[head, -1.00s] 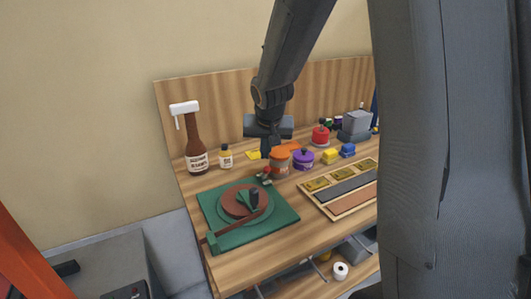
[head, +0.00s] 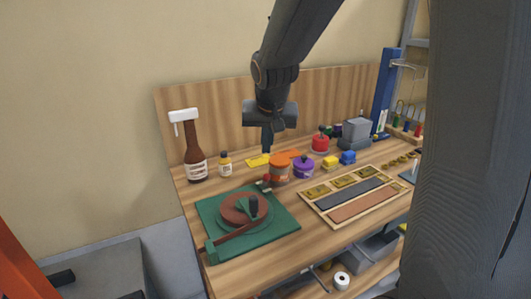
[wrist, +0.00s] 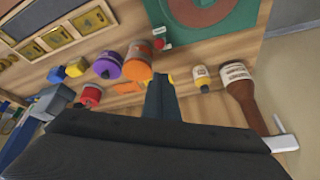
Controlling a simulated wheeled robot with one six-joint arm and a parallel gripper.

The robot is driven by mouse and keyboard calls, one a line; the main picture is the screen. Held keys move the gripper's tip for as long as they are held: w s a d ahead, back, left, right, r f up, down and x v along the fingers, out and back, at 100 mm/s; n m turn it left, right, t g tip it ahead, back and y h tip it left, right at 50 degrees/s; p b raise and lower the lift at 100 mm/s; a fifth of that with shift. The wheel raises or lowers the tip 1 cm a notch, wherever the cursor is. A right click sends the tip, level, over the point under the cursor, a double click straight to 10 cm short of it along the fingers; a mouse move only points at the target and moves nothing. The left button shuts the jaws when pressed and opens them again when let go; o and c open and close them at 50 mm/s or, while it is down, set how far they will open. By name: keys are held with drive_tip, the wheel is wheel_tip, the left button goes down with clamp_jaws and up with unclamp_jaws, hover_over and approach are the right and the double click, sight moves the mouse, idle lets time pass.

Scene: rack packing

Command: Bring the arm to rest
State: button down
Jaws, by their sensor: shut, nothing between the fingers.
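My gripper (head: 267,139) hangs above the back of the wooden table (head: 232,271), fingers pointing down, shut and empty. In the head view it is just above and behind the orange jar (head: 278,168). In the wrist view the closed fingers (wrist: 163,98) show in the middle, with the orange jar (wrist: 138,62) beside them. My arm comes down from the top of the head view.
A purple jar (head: 303,167) and red jar (head: 320,143) stand right of the gripper. A green board (head: 286,221) and wooden tray (head: 333,225) lie in front.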

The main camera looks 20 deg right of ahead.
drive_tip(key=shift+s+r, duration=0.15)
drive_tip(key=shift+r, duration=0.2)
idle(0.3)
drive_tip(key=s+a+f+n+g, duration=0.1)
drive_tip(key=s+f, duration=0.3)
drive_tip(key=s, duration=0.2)
drive_tip(key=s+f+n+g, duration=0.1)
drive_tip(key=s+f, duration=0.3)
drive_tip(key=s, duration=0.3)
drive_tip(key=s+a+f+n+g+y, duration=0.1)
drive_tip(key=s+f+g, duration=0.1)
drive_tip(key=s+f, duration=0.2)
drive_tip(key=shift+s+a+n, duration=0.15)
drive_tip(key=shift+s, duration=0.6)
drive_tip(key=shift+s+a+n, duration=0.15)
drive_tip(key=shift+s, duration=0.6)
